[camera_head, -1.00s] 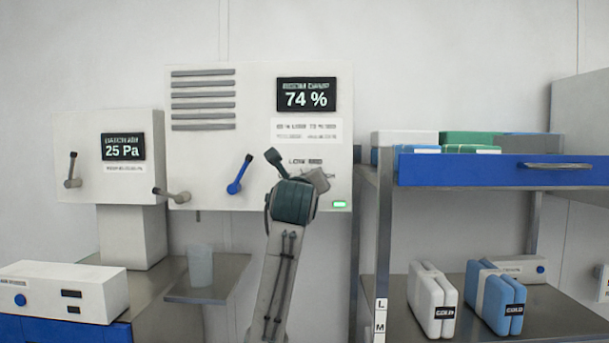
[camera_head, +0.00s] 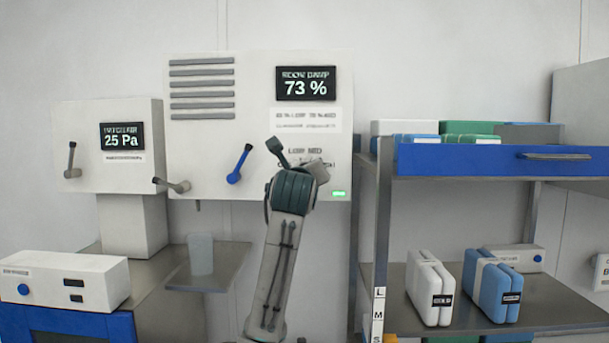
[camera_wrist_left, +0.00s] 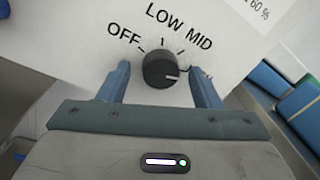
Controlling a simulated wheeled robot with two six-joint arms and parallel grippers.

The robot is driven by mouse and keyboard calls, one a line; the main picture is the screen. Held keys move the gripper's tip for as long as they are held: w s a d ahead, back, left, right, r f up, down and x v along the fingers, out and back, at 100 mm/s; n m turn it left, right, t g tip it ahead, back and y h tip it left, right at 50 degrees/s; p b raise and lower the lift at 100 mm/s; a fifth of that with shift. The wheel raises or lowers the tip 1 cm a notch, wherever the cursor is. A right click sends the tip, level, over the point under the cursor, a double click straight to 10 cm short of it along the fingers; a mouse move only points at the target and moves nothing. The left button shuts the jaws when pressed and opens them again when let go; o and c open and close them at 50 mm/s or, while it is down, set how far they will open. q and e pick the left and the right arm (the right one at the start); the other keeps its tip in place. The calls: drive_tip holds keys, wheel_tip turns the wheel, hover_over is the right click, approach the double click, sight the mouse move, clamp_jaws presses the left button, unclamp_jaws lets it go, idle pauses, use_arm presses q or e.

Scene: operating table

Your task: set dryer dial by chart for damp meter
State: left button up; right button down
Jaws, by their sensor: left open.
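The dryer (camera_head: 200,140) is a white wall box with a vent grille. Its dark display (camera_head: 306,83) reads 73 %. The printed chart (camera_head: 305,120) below is too blurred to read. In the left wrist view the black dial (camera_wrist_left: 160,70) has a pale pointer line aimed right, past MID, towards a label hidden behind the right finger. OFF, LOW and MID show around it. My left gripper (camera_wrist_left: 159,82) is open, with one finger on either side of the dial; contact cannot be told. In the head view my wrist hides the dial. My right gripper is not in view.
A blue lever (camera_head: 240,163) and a grey lever (camera_head: 173,186) sit left of my arm. A second box (camera_head: 78,150) reads 25 Pa. A steel rack (camera_head: 382,230) with packs stands right. A cup (camera_head: 200,254) stands on a small shelf.

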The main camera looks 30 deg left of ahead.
use_arm(q)
drive_tip(key=b+v, duration=0.4)
drive_tip(key=v, duration=0.7)
drive_tip(key=shift+b, duration=0.35)
drive_tip(key=shift+w+f, duration=0.1)
